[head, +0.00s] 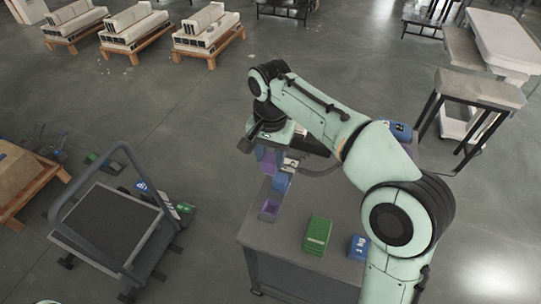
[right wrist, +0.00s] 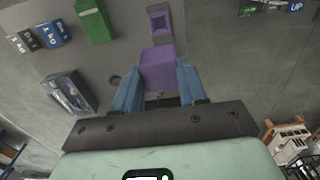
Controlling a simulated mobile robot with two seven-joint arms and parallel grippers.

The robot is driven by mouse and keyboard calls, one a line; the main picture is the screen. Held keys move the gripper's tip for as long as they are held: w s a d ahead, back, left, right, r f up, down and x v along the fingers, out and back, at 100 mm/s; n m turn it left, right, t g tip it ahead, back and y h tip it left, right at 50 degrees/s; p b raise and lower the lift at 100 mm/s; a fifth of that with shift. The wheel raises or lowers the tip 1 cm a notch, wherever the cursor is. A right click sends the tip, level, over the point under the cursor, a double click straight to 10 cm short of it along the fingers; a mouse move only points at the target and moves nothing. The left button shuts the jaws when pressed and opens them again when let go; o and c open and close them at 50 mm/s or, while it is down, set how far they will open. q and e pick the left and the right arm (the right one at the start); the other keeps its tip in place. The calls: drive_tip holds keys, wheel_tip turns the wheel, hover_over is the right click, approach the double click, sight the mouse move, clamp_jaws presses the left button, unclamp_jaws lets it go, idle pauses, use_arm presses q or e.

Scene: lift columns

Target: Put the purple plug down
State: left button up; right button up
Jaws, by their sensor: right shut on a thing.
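My right gripper (head: 270,168) is shut on the purple plug (right wrist: 158,70), a block held between its two blue fingers in the right wrist view. In the head view the plug (head: 268,162) is small and partly hidden by the gripper, over the far left part of the grey table (head: 290,236). A purple holder with a square opening (head: 269,209) stands on the table. It also shows just beyond the plug in the right wrist view (right wrist: 160,34), with a small gap between them. I cannot tell the plug's height above the table. My left gripper is not in view.
A green block (head: 317,236) and a blue block (head: 357,248) stand on the table to the right of the holder. A dark cart (head: 110,224) stands on the floor at left, apart from the table.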

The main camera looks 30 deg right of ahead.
drive_tip(key=shift+d, duration=0.1)
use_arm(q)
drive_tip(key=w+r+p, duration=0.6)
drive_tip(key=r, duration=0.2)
use_arm(e)
drive_tip(key=d+m, duration=0.4)
drive_tip(key=d, duration=2)
drive_tip(key=shift+s+d+f+b, duration=0.15)
drive_tip(key=shift+f+b, duration=0.2)
drive_tip(key=shift+f, duration=2.95)
drive_tip(key=shift+s+d+f+b, duration=0.15)
drive_tip(key=shift+f+b, duration=0.2)
drive_tip(key=shift+f, duration=3)
drive_tip(key=shift+s+d+f+b, duration=0.15)
drive_tip(key=shift+f+b, duration=0.2)
drive_tip(key=shift+f, duration=2.95)
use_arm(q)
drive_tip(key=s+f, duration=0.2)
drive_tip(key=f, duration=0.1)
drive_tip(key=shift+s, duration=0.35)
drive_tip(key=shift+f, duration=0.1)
